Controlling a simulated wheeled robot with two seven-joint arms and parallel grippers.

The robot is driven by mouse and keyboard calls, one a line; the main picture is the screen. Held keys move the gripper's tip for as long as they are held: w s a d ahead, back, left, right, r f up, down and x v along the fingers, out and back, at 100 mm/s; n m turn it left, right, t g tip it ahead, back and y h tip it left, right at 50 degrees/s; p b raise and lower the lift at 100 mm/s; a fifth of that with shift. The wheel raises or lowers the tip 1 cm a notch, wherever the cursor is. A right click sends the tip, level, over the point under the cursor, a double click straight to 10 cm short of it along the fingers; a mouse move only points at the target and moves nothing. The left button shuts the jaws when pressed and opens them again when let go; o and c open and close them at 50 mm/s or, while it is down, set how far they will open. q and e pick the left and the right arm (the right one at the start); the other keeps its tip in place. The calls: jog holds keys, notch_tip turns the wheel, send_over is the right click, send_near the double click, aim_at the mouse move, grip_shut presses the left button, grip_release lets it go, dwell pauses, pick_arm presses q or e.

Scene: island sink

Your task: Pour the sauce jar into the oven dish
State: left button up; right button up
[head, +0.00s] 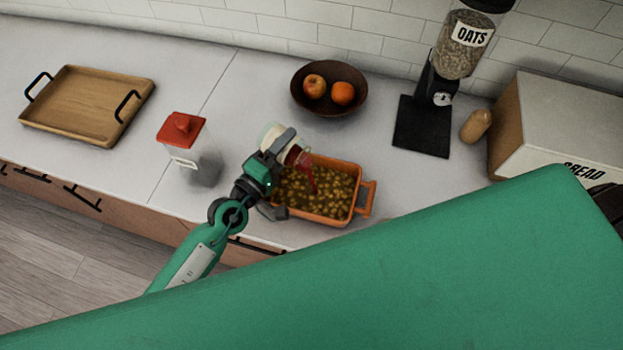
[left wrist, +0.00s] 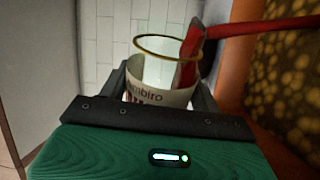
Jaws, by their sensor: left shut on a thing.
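My left gripper (head: 268,172) is shut on the sauce jar (head: 297,157) and holds it tipped on its side over the left part of the oven dish. Red sauce (head: 310,176) runs from the jar's mouth down into the dish. The orange oven dish (head: 363,199) holds a brown and yellow filling. In the left wrist view the jar (left wrist: 160,95) sits between the fingers (left wrist: 163,90), with part of a printed label and a gold rim showing. Red sauce (left wrist: 255,28) streams from it to the right. My right gripper is not in view.
A red-lidded canister (head: 183,133) stands left of my left gripper. A dark bowl (head: 328,104) with two fruits is behind the dish. A wooden tray (head: 62,112) is at far left. An oats dispenser (head: 424,120) and a bread box (head: 545,120) stand at right.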

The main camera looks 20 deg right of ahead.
pick_arm(q)
jog(key=shift+s+r, duration=0.15)
jog(key=shift+s, duration=0.05)
jog(key=shift+w, duration=0.15)
jog(key=shift+s+r+m, duration=0.1)
jog(key=shift+s+m, duration=0.1)
jog(key=shift+m, duration=0.2)
jog(key=shift+w+d, duration=0.1)
dwell(0.4)
jog(key=shift+r+m+p, duration=0.1)
jog(key=shift+m+p, duration=0.2)
jog(key=shift+p, duration=0.05)
jog(key=shift+s, duration=0.2)
jog(key=shift+w+d+r, duration=0.1)
jog(key=shift+r+m, duration=0.15)
jog(key=shift+m, duration=0.35)
dwell(0.3)
